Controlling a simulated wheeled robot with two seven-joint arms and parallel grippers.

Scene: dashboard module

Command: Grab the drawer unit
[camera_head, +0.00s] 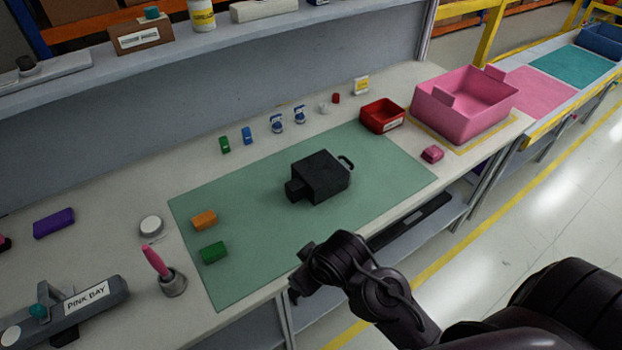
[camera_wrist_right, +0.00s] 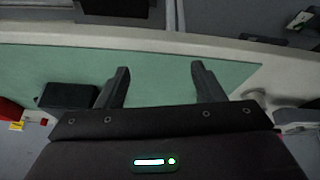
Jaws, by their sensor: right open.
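The drawer unit (camera_head: 322,176) is a black box with a smaller block sticking out on its left and a loop handle at its right end. It sits on the green mat (camera_head: 250,205), near the middle of the bench. A dark box, apparently the same drawer unit (camera_wrist_right: 68,97), shows at the left in the right wrist view. My right gripper (camera_wrist_right: 160,72) is open, with nothing between its fingers, and apart from the unit. In the head view my right arm hangs by the bench's front edge, its fingers not clearly visible. My left gripper is not in view.
Orange (camera_head: 204,220) and green (camera_head: 213,252) blocks lie on the mat's left part. A red bin (camera_head: 382,116), a pink tote (camera_head: 465,103) and a pink block (camera_head: 432,154) stand to the right. Several small parts line the back. The mat around the unit is clear.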

